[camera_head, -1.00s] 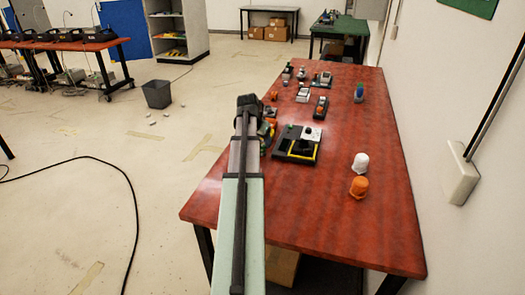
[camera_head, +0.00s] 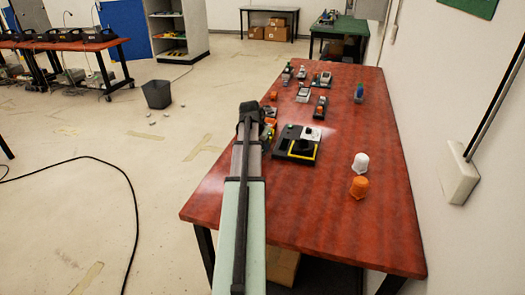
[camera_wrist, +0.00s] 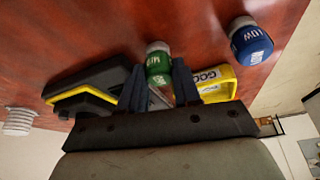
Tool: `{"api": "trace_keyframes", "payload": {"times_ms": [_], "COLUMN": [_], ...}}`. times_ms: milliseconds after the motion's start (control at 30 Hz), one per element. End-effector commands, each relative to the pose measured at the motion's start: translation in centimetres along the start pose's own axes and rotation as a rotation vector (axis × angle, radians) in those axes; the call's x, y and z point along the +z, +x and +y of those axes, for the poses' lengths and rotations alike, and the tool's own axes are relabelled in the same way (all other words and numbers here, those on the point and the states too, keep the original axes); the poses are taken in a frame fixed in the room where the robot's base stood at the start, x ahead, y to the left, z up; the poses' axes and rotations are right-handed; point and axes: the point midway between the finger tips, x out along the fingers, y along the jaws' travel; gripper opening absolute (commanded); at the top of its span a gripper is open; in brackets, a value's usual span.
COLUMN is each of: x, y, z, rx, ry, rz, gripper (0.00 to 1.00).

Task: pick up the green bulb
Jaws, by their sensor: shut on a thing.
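The green bulb (camera_wrist: 158,64) is a small capped piece with white lettering. In the wrist view it sits between the two dark fingers of my gripper (camera_wrist: 160,82), which is shut on it. A blue bulb (camera_wrist: 250,40) with white lettering lies right of it and apart from my gripper. In the head view my arm mostly hides the gripper, and I cannot make out the green bulb there.
A black and yellow device (camera_head: 298,144) stands on the red table (camera_head: 320,215) beside my arm. A white cap (camera_head: 360,163) and an orange cap (camera_head: 358,187) stand to the right. Several small devices stand farther back. The table's near part is clear.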

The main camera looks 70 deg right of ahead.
Motion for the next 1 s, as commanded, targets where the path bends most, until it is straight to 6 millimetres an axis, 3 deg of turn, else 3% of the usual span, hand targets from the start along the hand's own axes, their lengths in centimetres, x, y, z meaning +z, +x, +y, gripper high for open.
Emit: {"api": "trace_keyframes", "payload": {"times_ms": [167, 533, 1000], "x": [0.0, -0.4, -3.1], "y": [0.0, -0.8, -7.2], "z": [0.0, 0.0, -0.1], "rx": [0.0, -0.001, 0.0], "ry": [0.0, 0.0, 0.0], "rz": [0.0, 0.001, 0.001], "gripper": [0.03, 0.03, 0.03]}}
